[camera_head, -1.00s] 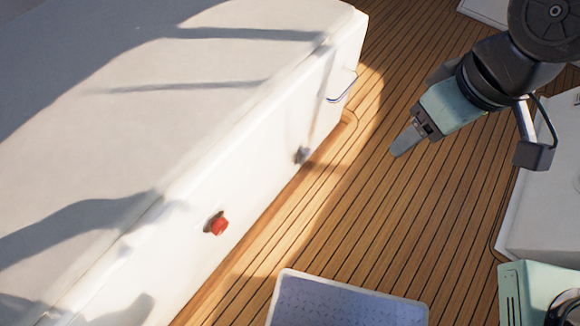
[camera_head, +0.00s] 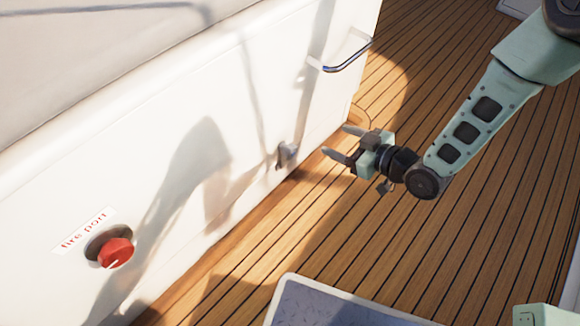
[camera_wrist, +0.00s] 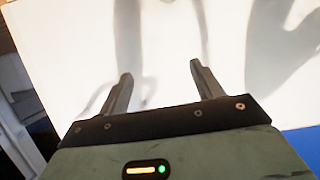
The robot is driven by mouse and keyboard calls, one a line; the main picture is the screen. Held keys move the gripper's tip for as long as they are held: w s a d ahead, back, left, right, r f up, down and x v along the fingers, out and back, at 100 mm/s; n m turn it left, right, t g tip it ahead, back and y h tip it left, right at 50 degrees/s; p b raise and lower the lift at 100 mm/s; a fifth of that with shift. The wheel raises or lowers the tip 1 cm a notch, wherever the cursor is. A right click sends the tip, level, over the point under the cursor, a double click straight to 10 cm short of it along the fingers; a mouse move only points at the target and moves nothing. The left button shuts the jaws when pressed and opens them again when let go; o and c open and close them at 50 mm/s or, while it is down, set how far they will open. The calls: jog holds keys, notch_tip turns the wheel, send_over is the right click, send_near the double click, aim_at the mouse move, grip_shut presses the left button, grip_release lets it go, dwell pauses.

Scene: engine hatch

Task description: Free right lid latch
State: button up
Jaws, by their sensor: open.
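A small grey metal fitting (camera_head: 287,154), which looks like the right lid latch, sits low on the white front panel (camera_head: 180,130) in the head view. My gripper (camera_head: 335,140) is to its right, over the deck, with its two fingers spread and pointing toward the panel. The fingers look empty and apart from the fitting. In the wrist view my gripper (camera_wrist: 160,69) is open in front of the white panel (camera_wrist: 75,45). I cannot make out the fitting in that view.
A chrome bar handle (camera_head: 348,57) juts from the panel's upper right. A red knob (camera_head: 115,252) sits on the panel at lower left beside a "fire port" label (camera_head: 86,230). A blue-grey mat or tray (camera_head: 330,305) lies in front. The teak deck (camera_head: 440,240) has free room.

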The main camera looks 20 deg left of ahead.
aim_at(293, 154)
jog(key=s+d+f+t+y+b, duration=0.1)
jog(key=s+f+y+b, duration=0.1)
jog(key=f+b, duration=0.35)
jog(key=s+d+f+t+y+b, duration=0.1)
jog(key=s+f+y+b, duration=0.1)
jog(key=f, duration=0.7)
jog(key=shift+m, duration=0.3)
jog(key=b+x, duration=0.2)
jog(key=x, duration=0.3)
jog(key=b+x, duration=0.3)
jog(key=x, duration=0.2)
jog(key=b+x, duration=0.2)
jog(key=x, duration=0.4)
jog(key=shift+s+f+b, duration=0.2)
jog(key=shift+f+b, duration=0.05)
jog(key=shift+b, duration=0.05)
jog(key=shift+w+a+r, duration=0.15)
jog(key=shift+w+a, duration=0.15)
jog(key=shift+a, duration=0.4)
jog(key=shift+c, duration=0.4)
jog(key=c, duration=0.9)
